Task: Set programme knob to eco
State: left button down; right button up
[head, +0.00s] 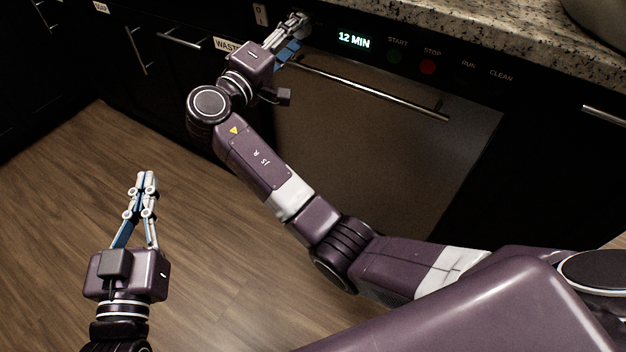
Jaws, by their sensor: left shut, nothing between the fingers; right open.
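The dishwasher front (400,150) is below the counter, with a black control panel (365,62) along its top. The panel has a lit display (354,41) reading "12 MIN". My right gripper (297,20) is open at the left end of this panel, its fingers reaching up to it. The programme knob cannot be made out clearly there, as my fingers cover that spot; its setting and any contact cannot be told. My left gripper (147,178) is shut and empty, low over the wooden floor, well away from the panel.
A bar handle (370,88) crosses the door below. The granite counter (470,35) overhangs the panel. Cabinets with handles stand left. The floor (60,220) is clear.

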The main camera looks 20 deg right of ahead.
jog(key=s+a+n+y+p, duration=0.1)
jog(key=s+a+n+p, duration=0.45)
jog(key=n+p, duration=0.95)
jog(key=s+d+f+m+g+y+p, duration=0.1)
jog(key=s+f, duration=0.3)
jog(key=f, duration=0.6)
jog(key=s+d+f+m+g+y+p, duration=0.1)
jog(key=s+f+g+y, duration=0.1)
jog(key=f, duration=0.9)
jog(key=s+d+f+g+y+p, duration=0.1)
jog(key=s+f+y, duration=0.4)
jog(key=f, duration=0.6)
jog(key=shift+s+d+f+m+g, duration=0.15)
jog(key=shift+s+m+g, duration=0.25)
jog(key=shift+g, duration=0.3)
